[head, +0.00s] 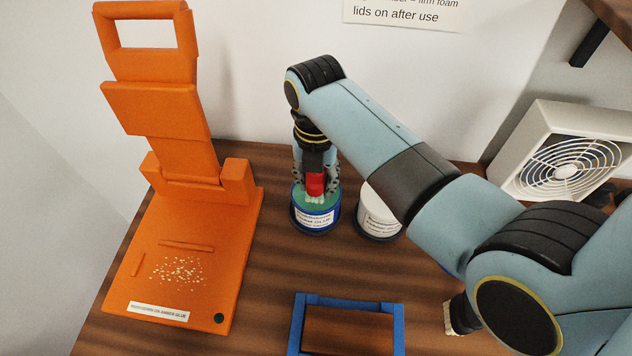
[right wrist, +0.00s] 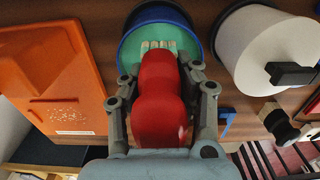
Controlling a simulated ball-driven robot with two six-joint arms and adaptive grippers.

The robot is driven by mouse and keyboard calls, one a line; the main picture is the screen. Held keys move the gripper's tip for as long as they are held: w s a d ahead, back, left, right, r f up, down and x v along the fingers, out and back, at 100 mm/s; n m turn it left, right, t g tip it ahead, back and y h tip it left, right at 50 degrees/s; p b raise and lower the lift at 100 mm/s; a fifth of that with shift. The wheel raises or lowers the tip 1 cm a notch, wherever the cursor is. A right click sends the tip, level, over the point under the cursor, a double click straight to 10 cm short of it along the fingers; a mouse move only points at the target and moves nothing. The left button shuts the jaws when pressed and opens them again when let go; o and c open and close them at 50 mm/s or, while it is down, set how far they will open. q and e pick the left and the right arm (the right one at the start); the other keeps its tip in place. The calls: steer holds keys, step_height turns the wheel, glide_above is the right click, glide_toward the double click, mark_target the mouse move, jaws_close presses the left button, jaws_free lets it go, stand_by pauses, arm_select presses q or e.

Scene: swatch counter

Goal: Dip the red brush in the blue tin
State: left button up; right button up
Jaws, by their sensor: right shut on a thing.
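The blue tin (head: 316,222) stands on the wooden counter with a white label and a green surface inside its rim. It also shows in the right wrist view (right wrist: 127,45). My right gripper (head: 315,179) points down over the tin and is shut on the red brush (head: 316,184). The brush's red handle (right wrist: 158,95) is between the fingers, with its pale bristles down at the green surface inside the rim. I cannot tell how deep the bristles sit. My left gripper is not in view.
A white tin (head: 375,213) stands just right of the blue tin, partly behind my right arm. An orange stand (head: 190,255) fills the left. A blue frame (head: 299,325) lies in front. Another dark brush (head: 457,316) and a fan (head: 565,160) are to the right.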

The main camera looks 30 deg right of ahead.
mark_target(316, 176)
steer(key=shift+r, duration=2.8)
steer(key=shift+s, duration=0.1)
